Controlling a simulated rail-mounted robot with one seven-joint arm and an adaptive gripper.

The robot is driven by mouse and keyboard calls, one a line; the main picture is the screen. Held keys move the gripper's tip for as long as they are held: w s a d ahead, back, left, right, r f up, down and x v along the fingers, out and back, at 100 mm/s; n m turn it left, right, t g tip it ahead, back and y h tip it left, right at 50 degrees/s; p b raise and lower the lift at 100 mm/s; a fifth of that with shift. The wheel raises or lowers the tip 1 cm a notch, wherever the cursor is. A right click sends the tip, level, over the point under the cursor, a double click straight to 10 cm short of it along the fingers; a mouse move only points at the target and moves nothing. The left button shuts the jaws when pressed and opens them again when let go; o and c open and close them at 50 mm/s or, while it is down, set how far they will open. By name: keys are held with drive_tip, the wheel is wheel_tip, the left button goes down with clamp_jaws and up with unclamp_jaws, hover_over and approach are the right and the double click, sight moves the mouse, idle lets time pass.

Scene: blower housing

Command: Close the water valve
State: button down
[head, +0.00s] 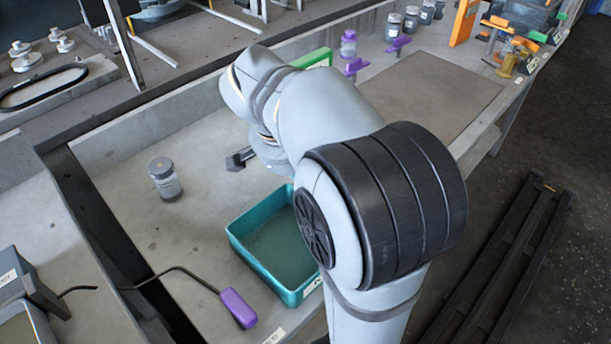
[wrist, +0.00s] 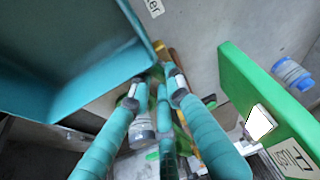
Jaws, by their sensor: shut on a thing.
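A label ending in "ter" (wrist: 153,7) shows at the top edge, partly cut off. In the head view my own arm hides the gripper and what it holds.
A teal bin (head: 240,243), also close on the left in the wrist view (wrist: 75,60), stands beside my arm.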

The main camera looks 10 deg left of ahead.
idle(0.3)
drive_tip(key=c, duration=1.9)
unclamp_jaws()
